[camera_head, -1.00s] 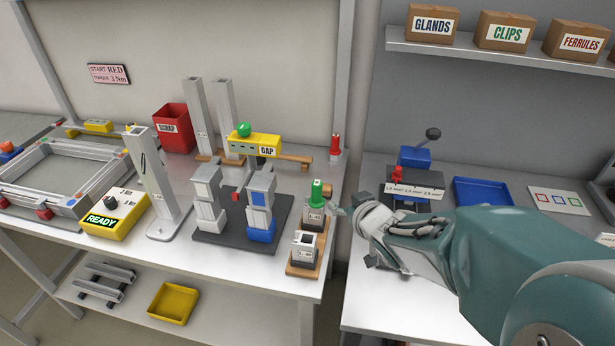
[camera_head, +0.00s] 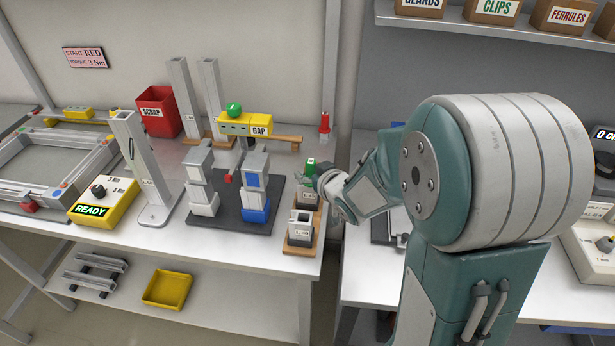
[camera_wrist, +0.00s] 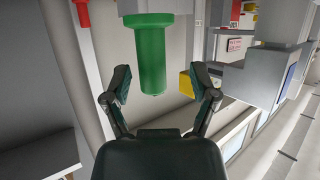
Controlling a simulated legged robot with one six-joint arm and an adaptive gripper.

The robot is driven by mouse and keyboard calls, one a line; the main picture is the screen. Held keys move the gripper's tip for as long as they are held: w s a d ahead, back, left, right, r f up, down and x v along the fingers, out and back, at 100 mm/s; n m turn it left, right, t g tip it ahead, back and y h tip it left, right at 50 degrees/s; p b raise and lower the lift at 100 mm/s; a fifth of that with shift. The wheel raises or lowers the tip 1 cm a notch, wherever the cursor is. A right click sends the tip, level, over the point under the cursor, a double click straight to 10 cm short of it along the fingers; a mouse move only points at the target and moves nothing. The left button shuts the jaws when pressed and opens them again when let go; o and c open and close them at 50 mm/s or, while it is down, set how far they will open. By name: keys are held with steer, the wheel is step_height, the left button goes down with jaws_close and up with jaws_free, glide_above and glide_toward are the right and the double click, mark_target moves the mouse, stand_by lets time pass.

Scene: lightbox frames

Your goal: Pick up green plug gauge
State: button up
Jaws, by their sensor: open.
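The green plug gauge (camera_head: 310,168) stands upright in a grey block on a small wooden base at the right end of the left bench. In the wrist view the green gauge (camera_wrist: 151,55) hangs down from the picture's top, between my two fingers. My gripper (camera_wrist: 162,88) is open, with a finger on each side of the gauge and visible gaps to both. In the head view my gripper (camera_head: 322,180) is right beside the gauge and partly covers its block.
A second grey block (camera_head: 300,228) stands in front on the same wooden base (camera_head: 290,248). A red plug gauge (camera_head: 324,124) stands behind. A dark fixture plate (camera_head: 228,218) with grey and blue blocks lies to the left. The yellow GAP block (camera_head: 245,124) is farther back.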

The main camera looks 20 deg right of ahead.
steer(key=shift+w+f, duration=0.3)
steer(key=shift+w, duration=0.35)
steer(key=shift+w+d+f, duration=0.15)
steer(key=shift+w+d, duration=0.2)
steer(key=shift+w, duration=0.05)
steer(key=shift+a, duration=0.3)
jaws_close()
steer(key=shift+d, duration=0.1)
